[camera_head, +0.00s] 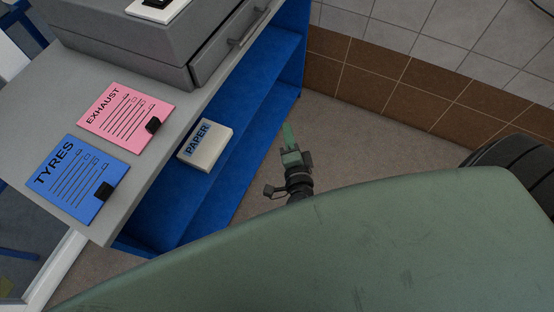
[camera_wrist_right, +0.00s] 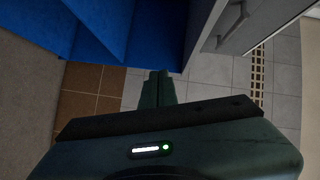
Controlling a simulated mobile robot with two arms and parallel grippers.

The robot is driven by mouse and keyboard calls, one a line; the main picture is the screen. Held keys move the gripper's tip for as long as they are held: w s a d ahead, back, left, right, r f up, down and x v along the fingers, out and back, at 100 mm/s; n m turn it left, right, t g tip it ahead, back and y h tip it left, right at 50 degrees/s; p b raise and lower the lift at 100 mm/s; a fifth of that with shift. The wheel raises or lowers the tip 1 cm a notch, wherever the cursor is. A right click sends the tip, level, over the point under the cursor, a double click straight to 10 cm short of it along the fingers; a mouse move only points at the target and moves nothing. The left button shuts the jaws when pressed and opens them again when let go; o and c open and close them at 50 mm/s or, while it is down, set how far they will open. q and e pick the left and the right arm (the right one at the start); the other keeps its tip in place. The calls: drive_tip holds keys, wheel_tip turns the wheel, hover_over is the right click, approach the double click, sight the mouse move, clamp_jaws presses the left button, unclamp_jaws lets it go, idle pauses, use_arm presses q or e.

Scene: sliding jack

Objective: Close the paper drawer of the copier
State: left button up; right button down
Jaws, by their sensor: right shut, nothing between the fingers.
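The grey copier (camera_head: 135,40) stands on the counter at the upper left of the head view. Its paper drawer (camera_head: 225,58) is low on the side facing right. The drawer front appears to stand out a little from the body above, and it has a bar handle. The drawer front also shows at the top right of the wrist view (camera_wrist_right: 232,22). My right gripper (camera_head: 289,138) is shut and empty, over the floor to the right of the counter, apart from the drawer. Its fingers also show in the wrist view (camera_wrist_right: 157,82). My left gripper is not in view.
A paper pack (camera_head: 206,146) lies on the blue shelf unit (camera_head: 255,105). Pink (camera_head: 128,117) and blue (camera_head: 78,180) clipboards lie on the grey counter (camera_head: 50,105). A tiled wall (camera_head: 400,85) stands behind. A black tyre (camera_head: 520,165) is at the right. Bare floor surrounds my gripper.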

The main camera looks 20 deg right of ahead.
drive_tip(key=s+a+f+n+g+y, duration=0.1)
drive_tip(key=a+f+n+y, duration=0.1)
drive_tip(key=f, duration=0.4)
drive_tip(key=s+a+f+n+g+y, duration=0.1)
drive_tip(key=s+a+f+n, duration=0.1)
drive_tip(key=f, duration=0.4)
drive_tip(key=shift+s+a+n+y, duration=0.2)
drive_tip(key=shift+a+n+y, duration=0.25)
drive_tip(key=shift+n, duration=0.85)
drive_tip(key=shift+f, duration=0.15)
